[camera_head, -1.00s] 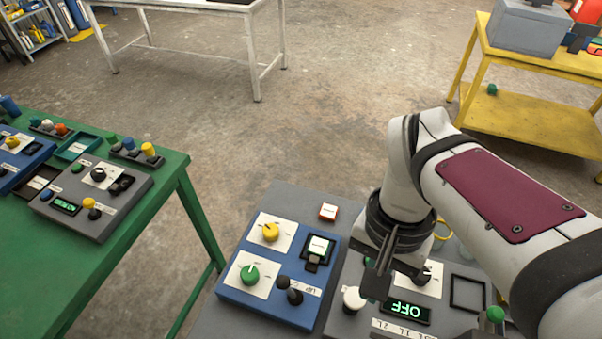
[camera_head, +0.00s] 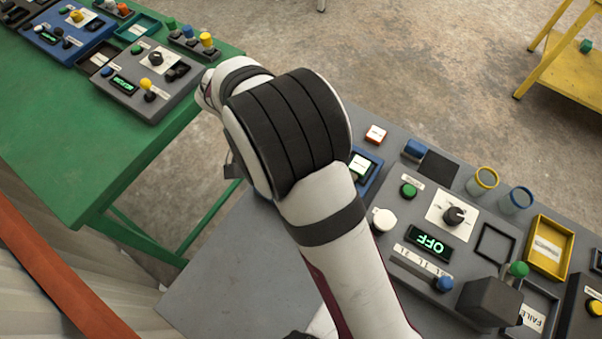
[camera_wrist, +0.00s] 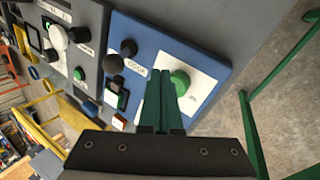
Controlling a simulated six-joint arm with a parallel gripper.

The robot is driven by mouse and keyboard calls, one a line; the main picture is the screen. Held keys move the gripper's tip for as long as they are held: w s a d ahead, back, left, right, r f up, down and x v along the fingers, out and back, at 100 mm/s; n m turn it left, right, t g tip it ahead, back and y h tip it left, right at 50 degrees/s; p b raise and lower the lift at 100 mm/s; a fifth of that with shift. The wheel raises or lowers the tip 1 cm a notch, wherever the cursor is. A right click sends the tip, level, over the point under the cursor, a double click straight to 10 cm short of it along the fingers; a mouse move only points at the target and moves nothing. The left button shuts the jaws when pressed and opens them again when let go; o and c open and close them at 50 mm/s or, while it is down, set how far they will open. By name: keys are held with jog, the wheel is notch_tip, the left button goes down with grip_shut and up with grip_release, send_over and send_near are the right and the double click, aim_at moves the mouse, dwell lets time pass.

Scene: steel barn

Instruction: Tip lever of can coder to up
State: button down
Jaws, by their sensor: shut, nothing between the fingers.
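A blue panel (camera_wrist: 150,35) fills the middle of the wrist view. It carries a black lever with a round knob (camera_wrist: 113,64), beside a white label (camera_wrist: 137,67) that looks like it reads "CODER". A green dial (camera_wrist: 180,82) on a white plate sits right of the lever. My gripper (camera_wrist: 160,73) is shut and empty. Its fingertips appear between the lever and the green dial, apart from the lever in the picture; the gap in depth is unclear. In the head view, my arm covers most of the blue panel (camera_head: 371,174), and its lever is hidden.
A green table (camera_head: 60,150) with more panels is left, across a gap.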

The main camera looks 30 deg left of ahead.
jog(key=shift+w+d+r, duration=0.15)
jog(key=shift+d, duration=0.4)
jog(key=shift+w+d+r, duration=0.1)
jog(key=shift+d, duration=0.5)
jog(key=shift+w+d+r, duration=0.15)
jog(key=shift+d, duration=0.4)
jog(key=shift+r, duration=0.1)
jog(key=shift+d+r+y, duration=0.15)
jog(key=shift+d+y, duration=0.15)
jog(key=shift+y, duration=0.45)
jog(key=shift+d+r+y, duration=0.15)
jog(key=shift+d+y, duration=0.15)
jog(key=shift+y, duration=0.45)
jog(key=shift+d+r, duration=0.3)
jog(key=shift+d, duration=0.3)
jog(key=d+y, duration=0.2)
jog(key=shift+d+r+y, duration=0.3)
jog(key=shift+r+y, duration=0.05)
jog(key=shift+y, duration=0.05)
jog(key=shift+d, duration=1.1)
jog(key=shift+s+d, duration=0.1)
jog(key=shift+d, duration=0.15)
